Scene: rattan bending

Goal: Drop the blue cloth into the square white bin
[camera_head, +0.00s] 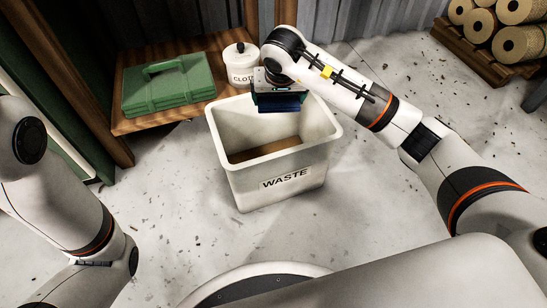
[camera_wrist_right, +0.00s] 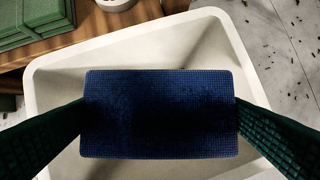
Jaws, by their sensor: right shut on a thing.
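The square white bin (camera_head: 238,184), labelled WASTE, stands on the floor at the middle of the head view. Its rim also shows in the right wrist view (camera_wrist_right: 55,62). My right gripper (camera_head: 278,100) is over the far part of the bin's opening, pointing down. It is shut on the blue cloth (camera_wrist_right: 160,115), a dark blue textured rectangle held between the two fingers. The cloth also shows in the head view (camera_head: 279,103), partly hidden by the gripper. In the wrist view the cloth hides much of the bin's inside. My left arm is at the left, its gripper out of frame.
A wooden bench (camera_head: 130,122) behind the bin holds a green case (camera_head: 167,84) and a white lidded pot (camera_head: 240,68) close to the bin's far rim. Rolls (camera_head: 518,40) sit on a wooden rack at the upper right. The floor right of the bin is clear but for small debris.

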